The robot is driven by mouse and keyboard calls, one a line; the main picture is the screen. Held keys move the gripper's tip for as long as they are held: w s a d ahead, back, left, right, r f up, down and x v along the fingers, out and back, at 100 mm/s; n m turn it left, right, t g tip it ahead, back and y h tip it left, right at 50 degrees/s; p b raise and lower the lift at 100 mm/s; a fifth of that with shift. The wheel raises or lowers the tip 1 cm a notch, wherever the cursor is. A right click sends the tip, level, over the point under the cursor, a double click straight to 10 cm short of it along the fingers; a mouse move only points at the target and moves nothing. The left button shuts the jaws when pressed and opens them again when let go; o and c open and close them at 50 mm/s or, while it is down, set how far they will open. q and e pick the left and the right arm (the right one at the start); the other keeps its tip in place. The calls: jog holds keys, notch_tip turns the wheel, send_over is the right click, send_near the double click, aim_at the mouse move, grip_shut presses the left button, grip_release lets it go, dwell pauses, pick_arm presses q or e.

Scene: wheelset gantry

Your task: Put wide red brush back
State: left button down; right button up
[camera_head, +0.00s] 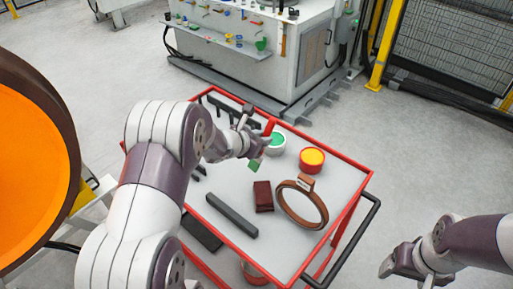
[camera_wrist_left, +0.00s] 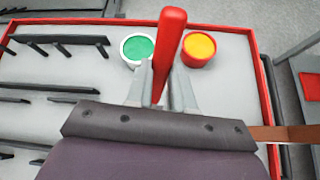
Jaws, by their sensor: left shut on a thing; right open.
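My left gripper (camera_head: 262,142) is shut on the red handle of a brush (camera_head: 269,127) above the cart top. In the left wrist view the red handle (camera_wrist_left: 168,45) stands up between the fingers (camera_wrist_left: 161,88). A green tip (camera_head: 254,164) shows below the gripper in the head view; the brush's width is hard to judge. Dark holders with prongs (camera_wrist_left: 62,42) lie at the left of the cart; my left arm partly hides them in the head view. My right gripper (camera_head: 388,264) is open and empty, off the cart at the lower right.
The red-rimmed cart (camera_head: 345,180) carries a green paint can (camera_head: 277,142), a yellow paint can (camera_head: 312,159), a dark red block (camera_head: 263,196), a brown ring-shaped strap (camera_head: 320,208) and a dark bar (camera_head: 232,216). A grey machine (camera_head: 290,60) stands behind. Floor right of the cart is clear.

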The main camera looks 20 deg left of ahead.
pick_arm(q)
notch_tip(320, 180, down, 6)
jog(key=w+a, duration=0.1)
jog(key=a, duration=0.1)
jog(key=shift+w+a, duration=0.3)
jog(key=shift+a, duration=0.05)
jog(key=c, duration=1)
grip_release()
jog(key=shift+p, duration=0.3)
jog(key=v, duration=1.2)
jog(key=s+d+m+g+h, duration=0.2)
jog(key=s+d+m+g, duration=0.5)
jog(key=d+m, duration=0.4)
jog(key=s+m+g+y, duration=0.1)
jog(key=s+m, duration=0.3)
jog(key=m, duration=0.2)
jog(key=s+a+m+y, duration=0.1)
jog(key=s+m+y, duration=0.1)
jog(key=m, duration=0.5)
jog(key=s+m+g+y, duration=0.1)
jog(key=s+m+y, duration=0.1)
jog(key=s+m, duration=0.3)
jog(key=shift+s+a+r+m+g+b, duration=0.1)
jog(key=shift+s+r+m+g+b, duration=0.05)
jog(key=shift+m, duration=0.4)
jog(key=shift+s+a+r+m+g+b, duration=0.1)
jog(key=shift+s+r+m+g+b, duration=0.05)
jog(key=shift+m, duration=0.4)
